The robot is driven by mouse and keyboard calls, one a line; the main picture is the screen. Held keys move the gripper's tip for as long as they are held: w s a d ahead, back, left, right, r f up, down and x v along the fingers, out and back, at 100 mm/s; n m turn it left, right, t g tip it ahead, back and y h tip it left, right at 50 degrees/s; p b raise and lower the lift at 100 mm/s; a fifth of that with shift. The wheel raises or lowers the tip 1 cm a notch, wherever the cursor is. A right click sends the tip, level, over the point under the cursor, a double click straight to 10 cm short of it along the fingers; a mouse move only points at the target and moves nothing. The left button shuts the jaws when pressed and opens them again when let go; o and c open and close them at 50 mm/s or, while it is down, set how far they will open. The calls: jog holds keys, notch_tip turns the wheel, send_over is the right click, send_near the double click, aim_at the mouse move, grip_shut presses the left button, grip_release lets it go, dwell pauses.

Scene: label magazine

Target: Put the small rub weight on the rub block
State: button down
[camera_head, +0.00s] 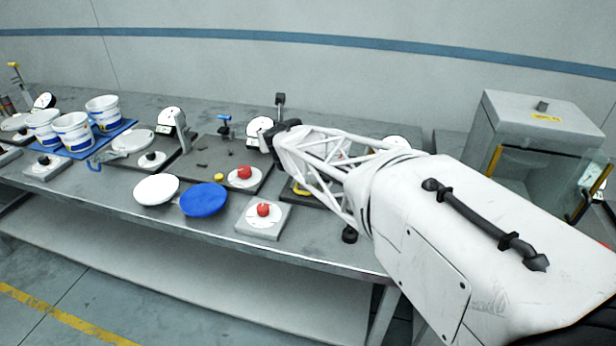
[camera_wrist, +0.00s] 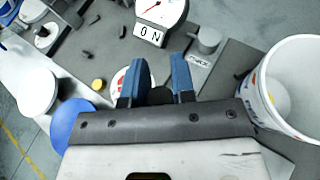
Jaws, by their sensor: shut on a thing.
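My gripper (camera_wrist: 164,72) has its two blue fingers close together in the wrist view. A dark round thing (camera_wrist: 161,96) shows low between them; most of it is hidden, and I cannot tell whether it is the small rub weight. In the head view the gripper end (camera_head: 276,136) is above the dark plate, partly hidden by my arm. A white disc with a red knob (camera_head: 243,174) sits on that plate. Another red-knobbed white disc (camera_head: 263,211) sits on a grey block (camera_head: 280,226) near the front edge. I cannot tell which block is the rub block.
A dial reading "0 N" (camera_wrist: 160,12) stands ahead of the fingers. A grey cylinder (camera_wrist: 207,39) and a white bucket (camera_wrist: 254,92) are to the right. White (camera_head: 155,188) and blue (camera_head: 203,200) round lids lie at the front edge. Buckets (camera_head: 73,132) stand left; a glass-fronted cabinet (camera_head: 530,108) stands right.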

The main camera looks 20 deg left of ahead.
jog(key=shift+w+a+r, duration=0.1)
jog(key=shift+w, duration=0.05)
jog(key=s+d+f+n+y, duration=0.1)
jog(key=s+d+f+n, duration=0.1)
jog(key=s+d, duration=1.1)
jog(key=d, duration=0.4)
jog(key=shift+s+d+f+g, duration=0.15)
jog(key=shift+s+d+g, duration=0.1)
jog(key=shift+s+g, duration=0.1)
dwell(0.6)
jog(key=shift+w, duration=0.1)
jog(key=shift+w+a+f, duration=0.25)
jog(key=shift+w+a, duration=1.1)
jog(key=shift+w, duration=0.95)
jog(key=shift+w+a+f, duration=0.25)
jog(key=shift+w+a, duration=1.05)
jog(key=shift+w, duration=0.95)
jog(key=shift+w+a+f, duration=0.25)
jog(key=shift+w+a, duration=1.1)
jog(key=shift+w, duration=0.95)
jog(key=shift+f, duration=1.75)
